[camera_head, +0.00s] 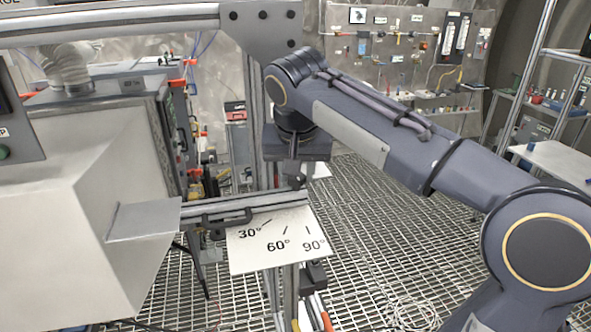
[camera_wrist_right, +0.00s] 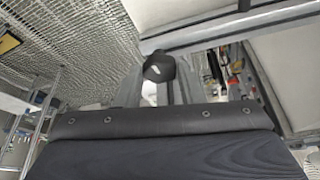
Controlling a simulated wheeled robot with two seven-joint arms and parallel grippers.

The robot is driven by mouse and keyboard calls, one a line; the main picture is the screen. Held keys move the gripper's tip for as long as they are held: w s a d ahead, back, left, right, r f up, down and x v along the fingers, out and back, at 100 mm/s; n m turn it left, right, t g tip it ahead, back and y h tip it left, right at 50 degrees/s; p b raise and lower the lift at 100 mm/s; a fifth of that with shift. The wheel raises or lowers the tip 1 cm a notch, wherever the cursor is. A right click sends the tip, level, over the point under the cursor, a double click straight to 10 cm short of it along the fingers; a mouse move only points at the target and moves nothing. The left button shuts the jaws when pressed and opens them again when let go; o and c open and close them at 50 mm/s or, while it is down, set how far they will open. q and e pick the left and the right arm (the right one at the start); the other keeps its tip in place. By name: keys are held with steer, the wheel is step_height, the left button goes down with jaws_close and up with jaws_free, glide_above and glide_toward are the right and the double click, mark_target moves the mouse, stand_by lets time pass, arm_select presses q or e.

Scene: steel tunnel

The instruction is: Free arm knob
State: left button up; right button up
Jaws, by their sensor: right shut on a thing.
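My right arm reaches in from the right in the head view, and its gripper (camera_head: 293,174) points down at the right end of a grey metal arm (camera_head: 245,203). The gripper is shut on the dark arm knob there, which is small and mostly hidden in this view. In the right wrist view the black knob (camera_wrist_right: 158,68) shows just beyond the dark edge of my gripper body; the fingertips are hard to make out. A white angle plate (camera_head: 270,262) marked 30°, 60° and 90° lies below the arm. My left gripper is out of view.
A large pale housing (camera_head: 75,215) stands at the left, under an overhead steel beam (camera_head: 120,22). Open grating floor (camera_head: 385,240) lies to the right. A tool panel (camera_head: 400,45) stands at the back.

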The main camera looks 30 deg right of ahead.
steer(key=shift+d+n, duration=0.1)
steer(key=shift+n, duration=0.4)
steer(key=o, duration=1)
steer(key=v, duration=0.7)
steer(key=shift+s+r, duration=0.3)
steer(key=shift+r, duration=0.05)
